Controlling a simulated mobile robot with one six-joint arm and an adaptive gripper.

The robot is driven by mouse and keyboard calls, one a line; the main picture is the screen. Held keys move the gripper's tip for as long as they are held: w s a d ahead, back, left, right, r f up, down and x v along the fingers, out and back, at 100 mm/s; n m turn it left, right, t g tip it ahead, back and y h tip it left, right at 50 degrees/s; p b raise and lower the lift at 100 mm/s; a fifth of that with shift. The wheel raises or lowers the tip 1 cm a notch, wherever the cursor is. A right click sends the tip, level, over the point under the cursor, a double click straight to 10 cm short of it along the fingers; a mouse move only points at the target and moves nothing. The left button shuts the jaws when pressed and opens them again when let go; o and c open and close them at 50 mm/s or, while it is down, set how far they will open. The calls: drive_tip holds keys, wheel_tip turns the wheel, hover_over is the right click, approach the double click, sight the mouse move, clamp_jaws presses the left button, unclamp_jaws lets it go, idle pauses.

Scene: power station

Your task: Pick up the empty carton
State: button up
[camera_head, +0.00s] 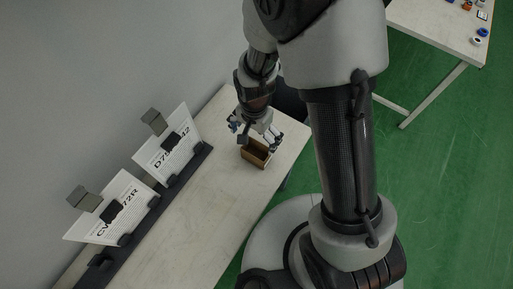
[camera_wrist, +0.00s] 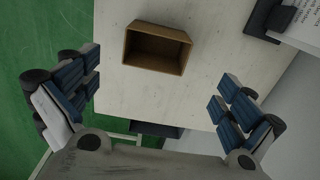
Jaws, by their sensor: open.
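The empty carton (camera_head: 256,153) is a small brown open-topped box on the pale table. In the wrist view the carton (camera_wrist: 156,49) shows its bare inside, and it lies ahead of the fingers, near the middle between their two sides. My gripper (camera_head: 257,139) is close by the carton in the head view. In the wrist view my gripper (camera_wrist: 160,90) has its blue-padded fingers wide apart, with nothing between the pads. No finger visibly touches the carton there. The carton's underside is hidden.
The pale table (camera_head: 190,219) is mostly bare. A dark rack (camera_head: 136,222) along the wall holds white signs (camera_head: 110,208) with black text. Another table (camera_head: 437,24) with small items stands at the upper right. Green floor (camera_head: 440,150) lies between.

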drive_tip(key=b, duration=0.2)
hover_over(256, 153)
drive_tip(key=s, duration=0.1)
wheel_tip(256, 153, down, 7)
drive_tip(key=shift+a+f, duration=0.15)
drive_tip(key=f, duration=0.1)
drive_tip(key=f+b, duration=0.1)
drive_tip(key=f, duration=0.1)
drive_tip(key=f+b, duration=0.1)
drive_tip(key=shift+s+f, duration=0.15)
drive_tip(key=shift+s, duration=0.2)
drive_tip(key=shift+f, duration=0.4)
drive_tip(key=shift+r, duration=0.1)
drive_tip(key=c, duration=0.9)
drive_tip(key=shift+r, duration=0.1)
